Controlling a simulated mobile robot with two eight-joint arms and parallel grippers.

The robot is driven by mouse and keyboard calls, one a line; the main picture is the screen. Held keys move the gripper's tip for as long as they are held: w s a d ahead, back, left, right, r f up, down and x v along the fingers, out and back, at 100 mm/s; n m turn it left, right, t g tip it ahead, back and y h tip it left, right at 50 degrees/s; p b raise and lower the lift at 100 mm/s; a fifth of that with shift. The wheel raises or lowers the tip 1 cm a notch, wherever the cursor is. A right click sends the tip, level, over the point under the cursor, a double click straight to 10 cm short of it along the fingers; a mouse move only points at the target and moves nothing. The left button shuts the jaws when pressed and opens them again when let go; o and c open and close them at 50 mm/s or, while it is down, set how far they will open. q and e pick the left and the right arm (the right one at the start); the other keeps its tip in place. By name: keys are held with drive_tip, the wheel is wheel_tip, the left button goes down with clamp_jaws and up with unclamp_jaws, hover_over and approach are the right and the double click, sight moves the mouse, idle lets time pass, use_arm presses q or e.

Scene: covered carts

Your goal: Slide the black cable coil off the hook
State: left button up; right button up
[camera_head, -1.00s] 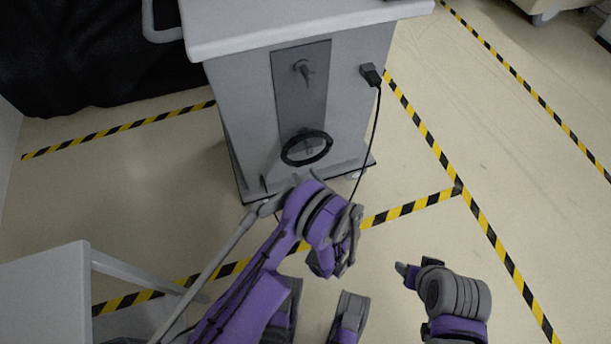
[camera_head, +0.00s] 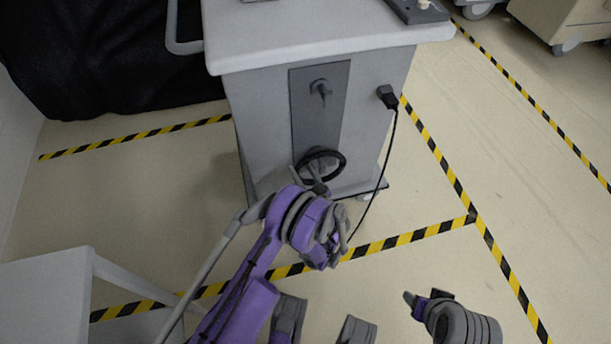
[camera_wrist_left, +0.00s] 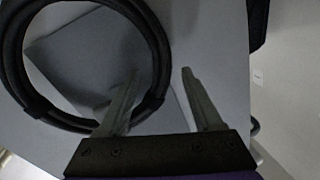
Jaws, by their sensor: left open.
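The black cable coil (camera_head: 343,163) hangs low on the dark panel on the cart's side; the hook holding it is hard to make out behind my left gripper. In the left wrist view the coil (camera_wrist_left: 14,60) fills the upper left. My left gripper (camera_head: 318,188) is at the coil's lower edge. In the left wrist view its open fingers (camera_wrist_left: 158,76) appear on either side of the coil's right-hand edge, not shut on it. My right gripper (camera_head: 417,302) is low on the right, away from the cart; its fingers are too small to judge.
An upper hook (camera_head: 320,90) on the panel is empty. A black plug (camera_head: 388,96) right of the panel trails a cable (camera_head: 378,185) down the cart (camera_head: 262,110). A grey table (camera_head: 45,300) stands at lower left. Striped tape marks the floor, which is open to the right.

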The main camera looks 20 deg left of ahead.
use_arm(q)
clamp_jaws()
idle(0.3)
idle(0.7)
idle(0.4)
drive_tip(key=c, duration=0.8)
unclamp_jaws()
clamp_jaws()
drive_tip(key=shift+r, duration=0.15)
